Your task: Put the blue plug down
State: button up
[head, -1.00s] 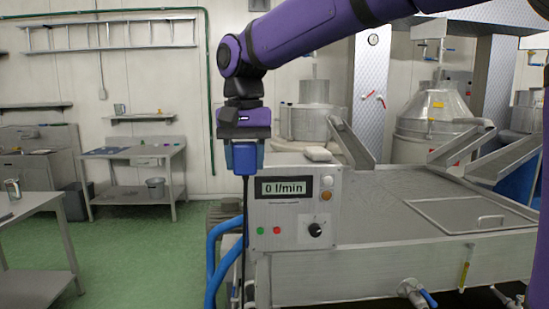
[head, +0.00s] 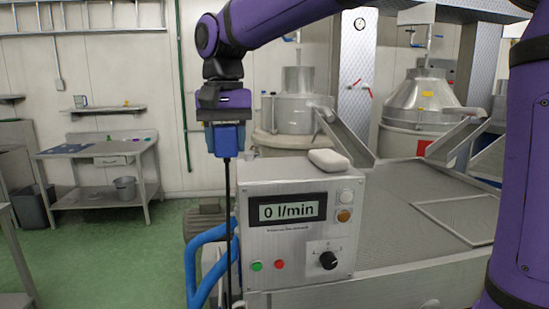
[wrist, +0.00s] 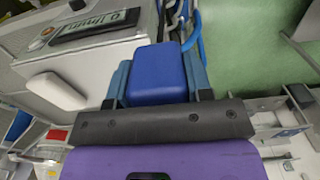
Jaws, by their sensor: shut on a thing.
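The blue plug (head: 226,140) is between the jaws of my gripper (head: 222,128), up in the air to the left of the control box. A dark cable hangs straight down from the plug past the box's left side. In the wrist view the plug (wrist: 158,72) is a blue block, with a finger of my gripper (wrist: 158,84) on each side of it. The gripper is shut on the plug. The plug's lower end and any contacts are hard to make out.
The control box (head: 290,235) reads "0 l/min" and has a white block (head: 329,161) on top. Blue hoses (head: 198,262) curve below the plug. A metal table (head: 100,150) with small items and a bucket (head: 124,189) stands at the left back. Green floor (head: 110,240) lies open between.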

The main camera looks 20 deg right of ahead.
send_over(277, 169)
jog(key=shift+s+a+f, duration=0.1)
jog(key=shift+s+f, duration=0.1)
jog(key=shift+f, duration=2.2)
jog(key=shift+f, duration=0.6)
jog(key=o, duration=1)
jog(key=shift+o, duration=0.2)
notch_tip(277, 169, up, 13)
